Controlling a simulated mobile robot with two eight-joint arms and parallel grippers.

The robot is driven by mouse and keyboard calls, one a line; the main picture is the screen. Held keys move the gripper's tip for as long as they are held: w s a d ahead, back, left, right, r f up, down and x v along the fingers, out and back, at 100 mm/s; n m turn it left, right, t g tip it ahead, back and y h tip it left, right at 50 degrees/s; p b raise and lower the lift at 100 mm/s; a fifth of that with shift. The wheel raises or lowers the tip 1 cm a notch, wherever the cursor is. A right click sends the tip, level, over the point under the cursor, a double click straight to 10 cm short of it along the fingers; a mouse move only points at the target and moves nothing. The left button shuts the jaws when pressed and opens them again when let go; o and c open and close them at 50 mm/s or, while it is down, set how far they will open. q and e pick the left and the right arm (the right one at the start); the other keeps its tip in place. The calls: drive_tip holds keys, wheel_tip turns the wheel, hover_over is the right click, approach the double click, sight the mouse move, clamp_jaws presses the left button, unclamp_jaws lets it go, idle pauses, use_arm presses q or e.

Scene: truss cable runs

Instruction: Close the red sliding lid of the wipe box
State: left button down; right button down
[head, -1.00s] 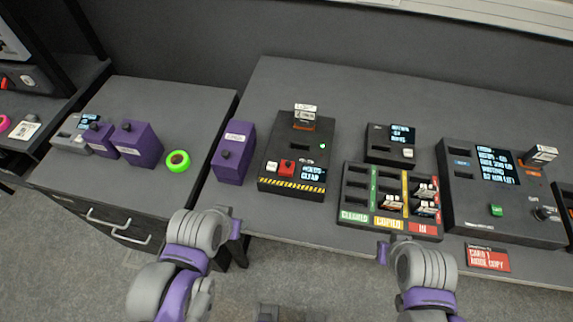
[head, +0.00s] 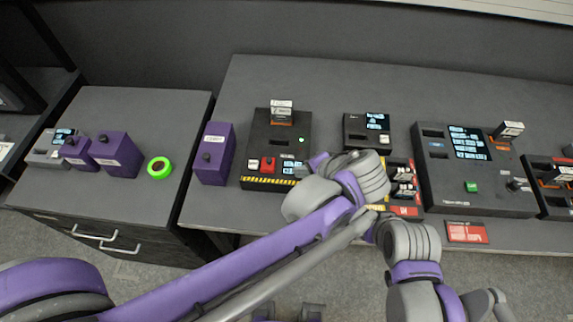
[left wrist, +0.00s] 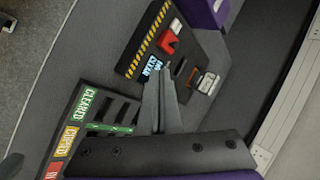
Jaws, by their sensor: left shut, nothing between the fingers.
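The wipe box (head: 262,130) is a black box with a yellow-and-black striped front edge, left of centre on the long table. Its small red lid (head: 268,164) sits near the front, beside a white button. In the left wrist view the red lid (left wrist: 167,42) looks raised, with the lit screen beside it; I cannot tell how far it is slid. My left gripper (head: 302,172) is shut and empty, at the box's front right corner by the screen. Its fingers (left wrist: 160,85) point towards the box. My right gripper is largely hidden behind my left arm; its fingertips do not show.
A cartridge (head: 281,112) stands upright in the back of the wipe box. A purple box (head: 213,152) stands close on its left. The sorting tray (head: 405,211) lies right, partly hidden by my left arm. A larger console (head: 470,190) stands farther right.

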use_arm(q)
approach(270, 164)
drive_tip(key=shift+s+d+f, duration=0.15)
drive_tip(key=shift+f, duration=0.45)
drive_tip(key=shift+s+d+f, duration=0.15)
drive_tip(key=shift+d+f, duration=0.05)
drive_tip(key=shift+f, duration=0.4)
drive_tip(key=shift+w+a+f, duration=0.3)
drive_tip(key=shift+w+a, duration=0.3)
drive_tip(key=shift+w+a+f, duration=0.3)
drive_tip(key=shift+w+a, duration=0.25)
drive_tip(key=shift+w, duration=0.05)
drive_tip(key=shift+w+a+f, duration=0.2)
drive_tip(key=shift+w+a, duration=0.1)
drive_tip(key=shift+w, duration=0.1)
drive_tip(key=a, duration=0.5)
drive_tip(key=shift+a, duration=0.2)
drive_tip(key=shift+d, duration=0.1)
drive_tip(key=shift+d+r, duration=0.1)
